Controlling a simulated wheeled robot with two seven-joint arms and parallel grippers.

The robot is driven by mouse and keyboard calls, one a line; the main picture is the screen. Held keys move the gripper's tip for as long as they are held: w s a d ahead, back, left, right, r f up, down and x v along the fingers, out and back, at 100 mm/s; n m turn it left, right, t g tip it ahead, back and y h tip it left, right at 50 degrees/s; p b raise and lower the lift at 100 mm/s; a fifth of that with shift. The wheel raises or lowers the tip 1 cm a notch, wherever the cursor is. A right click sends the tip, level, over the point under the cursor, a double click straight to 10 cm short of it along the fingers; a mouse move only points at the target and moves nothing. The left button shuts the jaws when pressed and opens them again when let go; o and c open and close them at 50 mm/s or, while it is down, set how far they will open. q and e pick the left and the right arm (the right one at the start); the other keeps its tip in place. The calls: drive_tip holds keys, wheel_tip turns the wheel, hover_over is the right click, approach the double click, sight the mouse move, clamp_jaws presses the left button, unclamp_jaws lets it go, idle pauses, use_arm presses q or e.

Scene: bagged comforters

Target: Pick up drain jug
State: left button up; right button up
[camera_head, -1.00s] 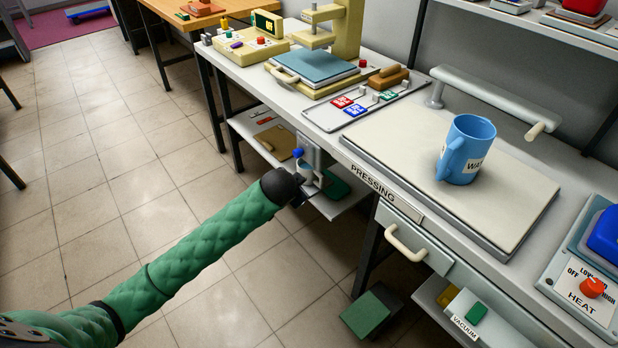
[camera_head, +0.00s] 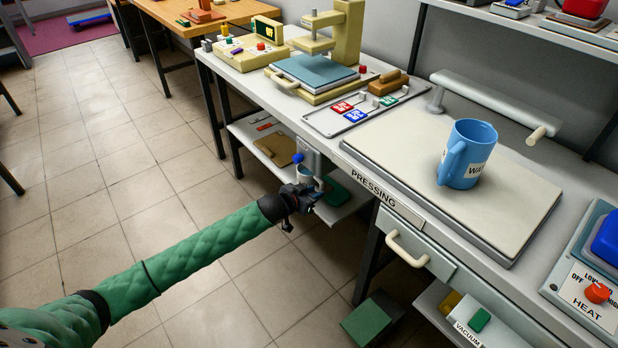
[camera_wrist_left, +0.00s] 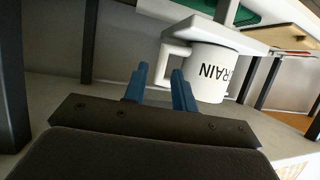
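The white drain jug (camera_wrist_left: 212,72), with "RAIN" readable on its side, shows in the left wrist view, its handle (camera_wrist_left: 172,54) toward the fingers. In the head view the jug (camera_head: 305,174) is small, under a blue-knobbed tap (camera_head: 298,158) at the lower shelf and partly hidden by my gripper. My left gripper (camera_wrist_left: 160,76) is open, its two blue fingers apart and pointing at the handle side, with nothing seen between them. In the head view my left gripper (camera_head: 312,193) is just in front of the jug. My right gripper is not in view.
The lower shelf (camera_head: 345,207) carries a green pad and a brown board. The bench edge labelled PRESSING (camera_head: 373,186) overhangs close to my gripper. A blue jug (camera_head: 467,155) stands on the pressing pad (camera_head: 400,150). The tiled floor at left is clear.

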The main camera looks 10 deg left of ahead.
sight(320, 188)
use_arm(q)
drive_tip(key=shift+x, duration=3.6)
drive_tip(key=shift+w+a+r, duration=0.1)
clamp_jaws()
